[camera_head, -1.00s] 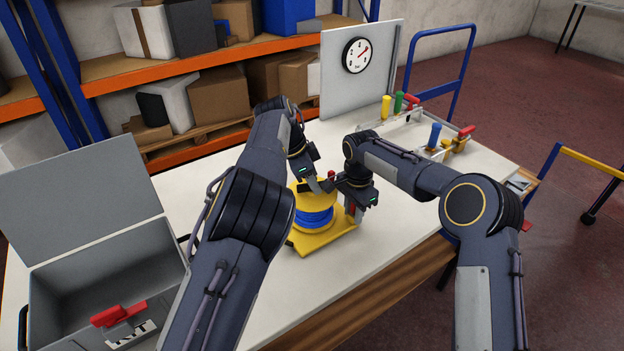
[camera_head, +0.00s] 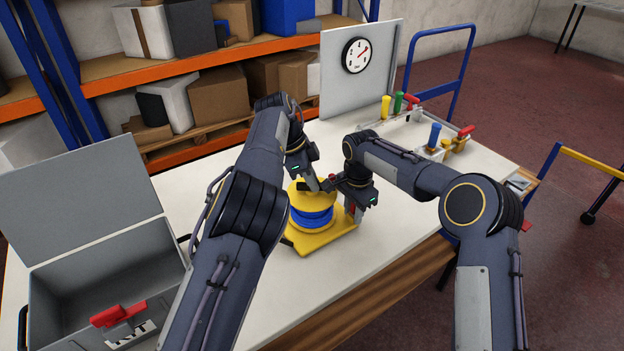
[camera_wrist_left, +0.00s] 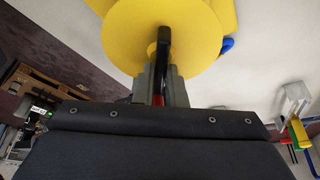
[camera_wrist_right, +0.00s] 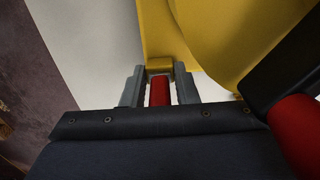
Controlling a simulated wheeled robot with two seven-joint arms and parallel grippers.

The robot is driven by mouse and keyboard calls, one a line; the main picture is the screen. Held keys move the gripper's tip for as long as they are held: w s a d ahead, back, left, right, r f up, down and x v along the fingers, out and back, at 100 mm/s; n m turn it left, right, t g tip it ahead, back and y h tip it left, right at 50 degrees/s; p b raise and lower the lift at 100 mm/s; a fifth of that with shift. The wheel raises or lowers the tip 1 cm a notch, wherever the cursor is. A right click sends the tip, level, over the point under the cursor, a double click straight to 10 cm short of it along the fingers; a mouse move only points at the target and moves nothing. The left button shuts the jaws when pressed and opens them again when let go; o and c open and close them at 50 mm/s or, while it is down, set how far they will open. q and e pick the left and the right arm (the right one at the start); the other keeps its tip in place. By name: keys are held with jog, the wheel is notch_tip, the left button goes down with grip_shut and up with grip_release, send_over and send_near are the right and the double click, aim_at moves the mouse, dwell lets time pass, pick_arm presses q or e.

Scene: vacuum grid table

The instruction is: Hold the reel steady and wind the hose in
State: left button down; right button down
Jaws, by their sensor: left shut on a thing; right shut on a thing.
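The yellow reel (camera_head: 300,198) stands on a yellow base plate (camera_head: 312,242), with blue hose (camera_head: 312,216) wound around its drum. My left gripper (camera_head: 315,184) is shut on the crank (camera_wrist_left: 163,45) above the reel. In the left wrist view, the crank's black arm and some red show between the fingers. A short piece of blue hose (camera_wrist_left: 227,45) shows beside the reel. My arms hide part of the reel.
An open grey case (camera_head: 150,262) with a red latch stands at the left. Coloured handles (camera_head: 435,134) and a gauge panel (camera_head: 340,85) stand at the back right. The white tabletop (camera_head: 415,195) is bare right of the reel, near its wooden edge.

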pick_arm(q)
jog(key=m, duration=0.2)
jog(key=m+g, duration=0.1)
jog(key=m, duration=0.1)
jog(key=shift+w+a+g, duration=0.1)
jog(key=shift+g, duration=0.2)
jog(key=shift+w+m, duration=0.1)
jog(key=shift+m, duration=0.7)
jog(key=shift+y, duration=0.3)
jog(key=shift+s+m+g, duration=0.2)
jog(key=shift+m+g, duration=0.2)
jog(key=shift+m, duration=0.1)
jog(key=c, duration=1.5)
grip_release()
jog(key=shift+r+n, duration=0.15)
jog(key=shift+n, duration=0.15)
